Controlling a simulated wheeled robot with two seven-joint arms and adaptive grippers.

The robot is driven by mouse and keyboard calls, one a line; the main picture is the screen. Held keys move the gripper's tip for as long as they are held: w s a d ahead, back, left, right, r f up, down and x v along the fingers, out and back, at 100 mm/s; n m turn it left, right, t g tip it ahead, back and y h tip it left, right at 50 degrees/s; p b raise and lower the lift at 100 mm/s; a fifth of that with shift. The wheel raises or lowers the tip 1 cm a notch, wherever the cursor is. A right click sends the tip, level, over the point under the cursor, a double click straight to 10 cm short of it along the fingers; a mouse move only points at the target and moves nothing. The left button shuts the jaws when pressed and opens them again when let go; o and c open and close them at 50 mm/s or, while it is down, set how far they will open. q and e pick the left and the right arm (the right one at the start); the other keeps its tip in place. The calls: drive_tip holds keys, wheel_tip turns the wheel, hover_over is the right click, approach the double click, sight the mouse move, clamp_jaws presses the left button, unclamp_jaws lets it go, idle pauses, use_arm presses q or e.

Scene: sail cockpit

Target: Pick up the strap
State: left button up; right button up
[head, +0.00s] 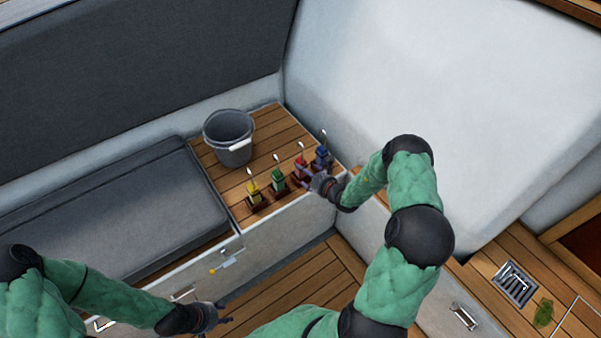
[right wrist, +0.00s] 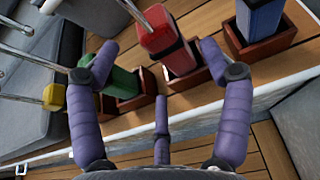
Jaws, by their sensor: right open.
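I cannot make out a strap in either view. My right gripper (head: 318,183) is at the front edge of the wooden shelf, close to the red block (head: 301,168). In the right wrist view its purple fingers (right wrist: 158,78) are spread and empty, with the red block (right wrist: 168,45) beyond and between them. My left gripper (head: 213,316) is low at the bottom, over the floor in front of the bench; its fingers are too small to judge.
Yellow (head: 253,187), green (head: 278,179) and blue (head: 322,157) blocks with metal levers stand in wooden holders beside the red one. A grey bucket (head: 229,138) stands behind. A green leaf-like thing (head: 543,313) lies at the right near a metal grate (head: 513,284).

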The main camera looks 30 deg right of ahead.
sight(299, 175)
drive_tip(key=b+x, duration=0.3)
drive_tip(key=x, duration=0.3)
drive_tip(key=shift+w, duration=0.25)
drive_tip(key=shift+r, duration=0.1)
drive_tip(key=shift+r, duration=0.1)
drive_tip(key=c, duration=1.5)
